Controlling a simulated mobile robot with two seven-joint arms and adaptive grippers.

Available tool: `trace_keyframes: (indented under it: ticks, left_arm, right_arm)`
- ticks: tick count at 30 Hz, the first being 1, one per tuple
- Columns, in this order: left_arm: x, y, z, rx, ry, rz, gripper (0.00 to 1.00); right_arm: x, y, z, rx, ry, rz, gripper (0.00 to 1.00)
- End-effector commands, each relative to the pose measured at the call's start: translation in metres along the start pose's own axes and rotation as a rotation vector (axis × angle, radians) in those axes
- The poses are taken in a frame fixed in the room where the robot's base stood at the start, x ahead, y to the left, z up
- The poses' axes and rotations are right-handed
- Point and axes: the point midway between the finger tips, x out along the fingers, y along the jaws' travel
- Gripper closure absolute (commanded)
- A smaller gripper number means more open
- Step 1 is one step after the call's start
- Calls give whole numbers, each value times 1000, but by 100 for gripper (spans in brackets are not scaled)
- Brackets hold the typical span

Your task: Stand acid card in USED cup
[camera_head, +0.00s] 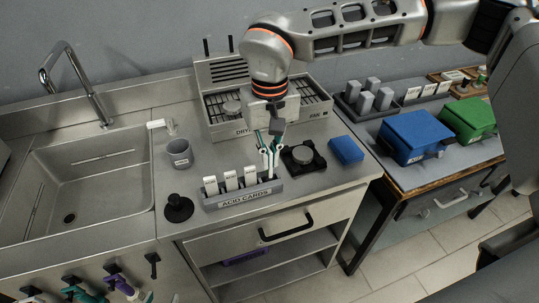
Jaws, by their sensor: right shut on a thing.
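The acid cards rack (244,198) is a grey holder labelled "ACID CARDS" at the front of the steel counter. Several white acid cards (231,181) stand upright in it on the left and middle. My right gripper (269,160) points down over the right end of the rack, shut on a thin card that its fingers mostly hide. I cannot tell whether that card is clear of its slot. A grey cup (180,153) stands upright on the counter to the left, near the sink; the lettering on it is too small to read. My left gripper is not in view.
A drying rack (222,117) stands behind the gripper. A black round device (302,159) and a blue block (346,150) are to its right. A black knob-topped stand (178,207) sits before the cup. The sink (90,180) is at left. Blue (411,137) and green boxes stand right.

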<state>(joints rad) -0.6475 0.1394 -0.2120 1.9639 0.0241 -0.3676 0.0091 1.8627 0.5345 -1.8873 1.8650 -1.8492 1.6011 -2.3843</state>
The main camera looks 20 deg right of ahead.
Motion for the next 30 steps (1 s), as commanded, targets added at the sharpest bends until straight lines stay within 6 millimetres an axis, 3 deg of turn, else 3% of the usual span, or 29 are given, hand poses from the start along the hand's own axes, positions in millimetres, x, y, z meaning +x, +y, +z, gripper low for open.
trace_keyframes:
  ticks: [15, 18, 30]
  left_arm:
    - [2, 1, 4, 0, -1, 1, 60]
    - [2, 1, 4, 0, -3, 1, 60]
    - [1, 1, 4, 0, -5, 1, 60]
  right_arm:
    - [12, 0, 0, -1, -2, 1, 100]
    - [12, 0, 0, 0, -1, 1, 77]
    - [7, 0, 0, 0, 0, 0, 77]
